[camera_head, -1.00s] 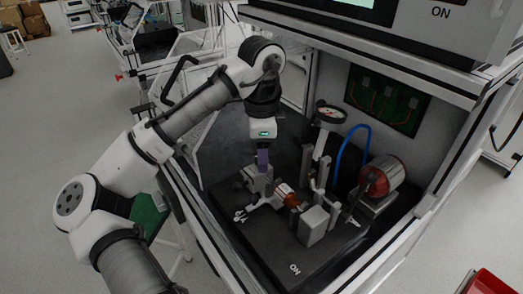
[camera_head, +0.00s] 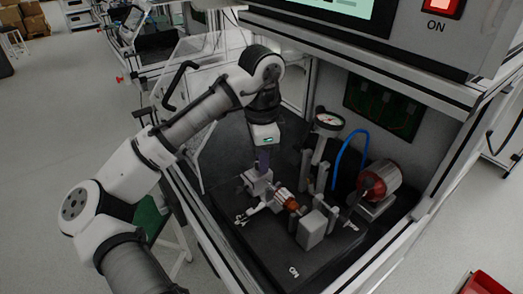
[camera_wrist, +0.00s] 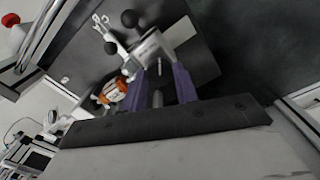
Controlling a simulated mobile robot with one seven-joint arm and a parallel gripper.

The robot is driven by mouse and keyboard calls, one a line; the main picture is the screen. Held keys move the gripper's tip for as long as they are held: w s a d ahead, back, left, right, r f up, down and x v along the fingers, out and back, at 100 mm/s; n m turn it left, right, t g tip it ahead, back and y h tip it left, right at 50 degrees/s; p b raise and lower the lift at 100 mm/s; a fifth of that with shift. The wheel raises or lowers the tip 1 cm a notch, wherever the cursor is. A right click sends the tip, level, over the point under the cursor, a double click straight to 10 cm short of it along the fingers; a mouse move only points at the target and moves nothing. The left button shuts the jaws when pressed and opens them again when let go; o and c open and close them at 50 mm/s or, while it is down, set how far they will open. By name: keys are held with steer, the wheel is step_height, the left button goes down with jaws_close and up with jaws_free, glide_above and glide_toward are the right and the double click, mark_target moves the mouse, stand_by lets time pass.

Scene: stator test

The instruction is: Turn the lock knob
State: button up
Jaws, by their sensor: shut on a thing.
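The metal clamp block (camera_head: 258,183) stands on the dark fixture plate at the left end of the stator fixture. My gripper (camera_head: 262,160) reaches down onto this block from above. In the wrist view the two purple fingers of my gripper (camera_wrist: 160,85) stand on either side of a small grey cylindrical part, taken as the lock knob (camera_wrist: 157,98). They are shut on it. The knob is hidden by the gripper in the head view. The orange and silver stator part (camera_head: 286,199) lies beside the block; it also shows in the wrist view (camera_wrist: 112,92).
Grey posts and a block (camera_head: 312,229) stand right of the stator. A round dial gauge (camera_head: 329,121), a blue hose (camera_head: 347,155) and a red motor (camera_head: 379,181) are behind.

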steer(key=n+p, duration=0.4)
steer(key=shift+r+p, duration=0.3)
steer(key=shift+p, duration=0.1)
steer(key=n+p, duration=0.4)
steer(key=n, duration=0.1)
steer(key=shift+p, duration=0.35)
steer(key=n+p, duration=0.2)
steer(key=n, duration=0.1)
steer(key=shift+f, duration=0.15)
steer(key=shift+f+n, duration=0.1)
steer(key=shift+n, duration=1.7)
steer(key=o, duration=1)
steer(key=shift+c, duration=0.2)
step_height(320, 180, up, 14)
steer(key=b, duration=0.1)
